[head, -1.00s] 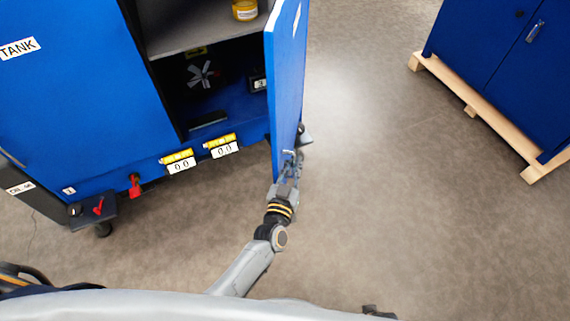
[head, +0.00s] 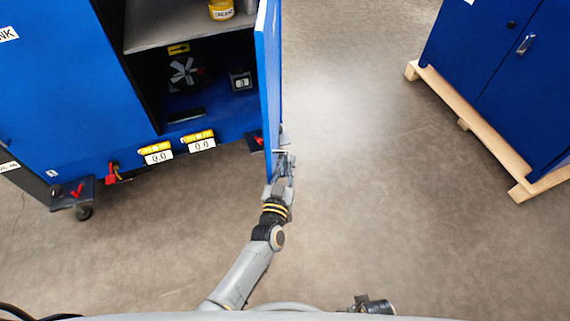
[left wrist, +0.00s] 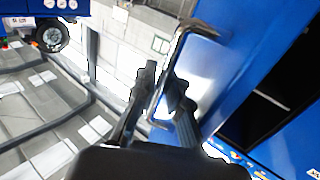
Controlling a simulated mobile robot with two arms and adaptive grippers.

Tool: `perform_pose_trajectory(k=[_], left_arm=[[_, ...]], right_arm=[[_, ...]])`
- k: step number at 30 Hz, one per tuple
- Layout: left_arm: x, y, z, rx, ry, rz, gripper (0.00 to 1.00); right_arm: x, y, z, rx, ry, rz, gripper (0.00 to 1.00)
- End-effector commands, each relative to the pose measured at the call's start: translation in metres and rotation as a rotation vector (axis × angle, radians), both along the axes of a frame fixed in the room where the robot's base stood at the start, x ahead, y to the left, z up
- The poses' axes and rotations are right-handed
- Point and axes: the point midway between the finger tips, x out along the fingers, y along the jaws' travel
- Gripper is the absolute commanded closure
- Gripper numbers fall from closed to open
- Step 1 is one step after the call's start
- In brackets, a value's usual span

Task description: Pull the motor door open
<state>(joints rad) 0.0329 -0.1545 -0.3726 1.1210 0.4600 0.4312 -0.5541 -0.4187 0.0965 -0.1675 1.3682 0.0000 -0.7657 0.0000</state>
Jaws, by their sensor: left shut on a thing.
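The blue motor door (head: 268,75) stands swung open, seen nearly edge-on in the head view, at the right side of the blue cabinet's dark opening. My left gripper (head: 283,165) is at the door's near lower end. In the left wrist view the metal bar handle (left wrist: 158,92) stands off the blue door (left wrist: 240,50) and passes between the fingers of my left gripper (left wrist: 162,98), which is shut on it. Inside the opening a fan (head: 184,73) and a small dark box with a label (head: 240,80) show.
A blue cabinet on a wooden pallet (head: 465,125) stands at the right. Grey floor between it and the door is clear. The open cabinet has two labelled readouts (head: 158,153) on its lower edge, a yellow jar (head: 221,9) on its shelf and casters (head: 84,213) below.

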Motion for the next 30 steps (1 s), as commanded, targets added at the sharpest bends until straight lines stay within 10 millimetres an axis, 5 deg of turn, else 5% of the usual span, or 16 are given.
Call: perform_pose_trajectory(k=[1,5,7,30], left_arm=[[-0.0019,-0.013,0.0002,0.005,0.007,-0.029,1.0],[-0.0014,-0.0131,0.001,0.004,0.006,-0.029,1.0],[-0.0011,-0.0129,0.0015,0.004,0.004,-0.028,0.81],[-0.0079,-0.0056,0.0022,0.004,0.0,-0.019,0.81]], right_arm=[[-0.0006,0.0012,-0.0003,0.002,0.0,0.0,0.25],[-0.0006,0.0029,-0.0003,0.004,0.001,0.002,0.25],[-0.0004,0.0031,-0.0002,0.004,0.0,0.002,0.25],[0.004,-0.0002,0.0,0.0,-0.005,-0.001,0.25]])
